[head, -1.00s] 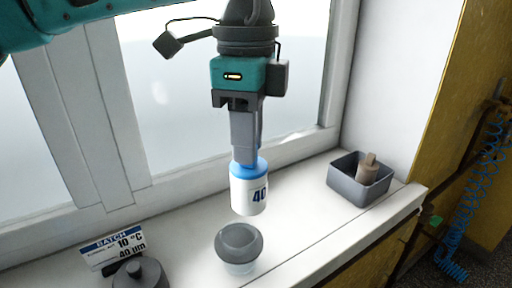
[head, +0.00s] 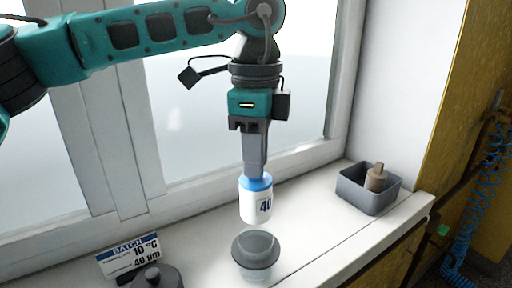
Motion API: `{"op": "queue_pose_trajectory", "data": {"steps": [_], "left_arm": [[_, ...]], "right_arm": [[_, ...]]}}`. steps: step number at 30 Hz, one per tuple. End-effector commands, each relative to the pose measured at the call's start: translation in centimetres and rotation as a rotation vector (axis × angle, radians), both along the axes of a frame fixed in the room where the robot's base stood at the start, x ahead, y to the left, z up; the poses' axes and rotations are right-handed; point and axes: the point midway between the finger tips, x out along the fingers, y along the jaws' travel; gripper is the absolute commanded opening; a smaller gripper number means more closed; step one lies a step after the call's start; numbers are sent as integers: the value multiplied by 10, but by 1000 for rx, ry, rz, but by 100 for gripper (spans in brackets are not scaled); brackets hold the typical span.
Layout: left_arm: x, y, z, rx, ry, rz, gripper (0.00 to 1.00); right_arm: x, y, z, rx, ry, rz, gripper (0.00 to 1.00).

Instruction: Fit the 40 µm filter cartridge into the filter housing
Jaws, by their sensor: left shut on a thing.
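The filter cartridge (head: 256,203) is a white cylinder with a blue top and "40" printed on its side. My left gripper (head: 255,174) is shut on its blue top and holds it upright. The filter housing (head: 255,252) is a round grey cup with a clear lower part on the white sill. The cartridge hangs just above the housing and looks apart from it, roughly in line with its mouth. The fingertips are partly hidden at the cartridge top. My right gripper is not in view.
A grey bin (head: 366,193) with a brown object (head: 376,178) in it stands on the sill at the right. A batch card (head: 132,256) reading 10 °C and 40 µm and a dark grey knobbed lid (head: 153,277) are at the lower left. The window is behind.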

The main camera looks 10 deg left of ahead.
Motion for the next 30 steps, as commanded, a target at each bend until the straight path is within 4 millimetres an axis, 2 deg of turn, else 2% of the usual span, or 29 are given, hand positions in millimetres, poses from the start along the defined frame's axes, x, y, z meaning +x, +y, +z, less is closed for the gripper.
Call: {"op": "queue_pose_trajectory", "data": {"steps": [1, 3, 15, 21, 30], "left_arm": [[0, 0, -11, 0, 0, 0, 0], [0, 0, -20, 0, 0, 0, 0], [0, 0, -64, 0, 0, 1, 0], [0, 0, -75, -1, -1, 1, 0], [0, 0, -78, -1, -1, 1, 0]], "right_arm": [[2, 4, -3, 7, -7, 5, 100], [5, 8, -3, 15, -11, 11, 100], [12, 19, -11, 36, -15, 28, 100], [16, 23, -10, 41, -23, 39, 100], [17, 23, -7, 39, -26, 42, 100]]}}
